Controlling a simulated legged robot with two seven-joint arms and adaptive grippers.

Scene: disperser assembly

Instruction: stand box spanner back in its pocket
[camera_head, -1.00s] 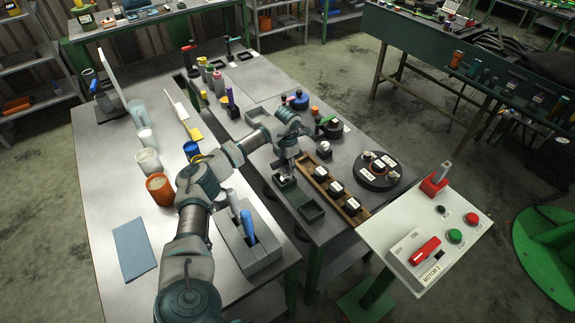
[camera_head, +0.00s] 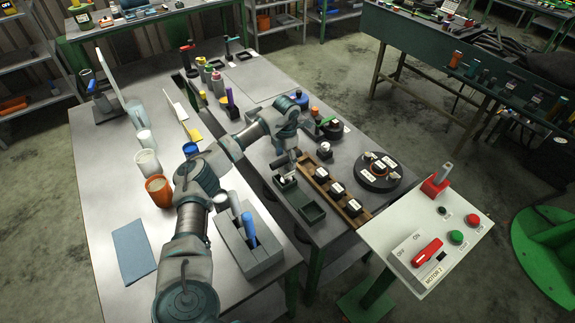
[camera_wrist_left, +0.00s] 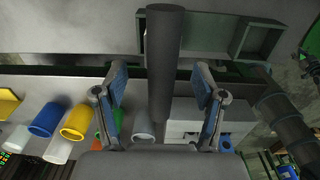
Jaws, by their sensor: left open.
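The box spanner (camera_wrist_left: 165,65), seen as a dark grey tube, runs up the middle of the left wrist view. It lies between the fingers of my left gripper (camera_wrist_left: 160,88), with a gap on each side. The fingers have blue pads and are open. In the head view my left gripper (camera_head: 285,166) is over the back end of a dark green-grey tray (camera_head: 308,207) with compartments. This tray also shows in the left wrist view (camera_wrist_left: 255,38). The spanner is not clear in the head view, and I cannot tell whether it sits in a pocket. My right gripper is not in view.
A wooden rack (camera_head: 319,180) with labelled blocks stands just right of the tray, and a black round fixture (camera_head: 380,183) beyond it. A switch panel (camera_head: 425,235) is at front right.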

